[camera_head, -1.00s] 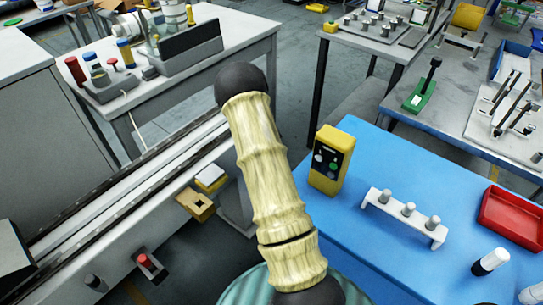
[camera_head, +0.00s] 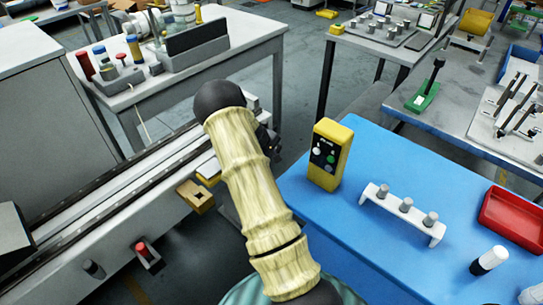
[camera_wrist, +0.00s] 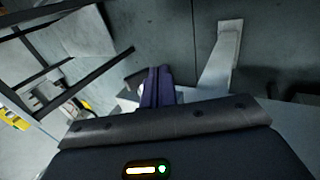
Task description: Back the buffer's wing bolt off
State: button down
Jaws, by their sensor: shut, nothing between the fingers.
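I cannot make out the buffer or its wing bolt for certain in either view. A yellow block with a dark opening (camera_head: 195,196) sits at the side of the long rail in the head view; I cannot tell whether it belongs to the buffer. My gripper (camera_wrist: 157,84) shows in the wrist view as two dark purple fingers pressed together, with nothing held. A pale surface lies close beyond the fingers. In the head view my forearm covers the middle of the scene and hides most of my gripper.
The long rail (camera_head: 110,202) runs up from the lower left, with a red button (camera_head: 142,249) on its side. A blue table (camera_head: 375,240) at right bears a yellow control box (camera_head: 329,155), a white rack (camera_head: 402,213) and a red tray (camera_head: 515,215). A grey bench (camera_head: 240,40) stands behind.

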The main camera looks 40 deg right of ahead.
jog(key=shift+f, duration=0.65)
jog(key=shift+w, duration=0.1)
dwell(1.2)
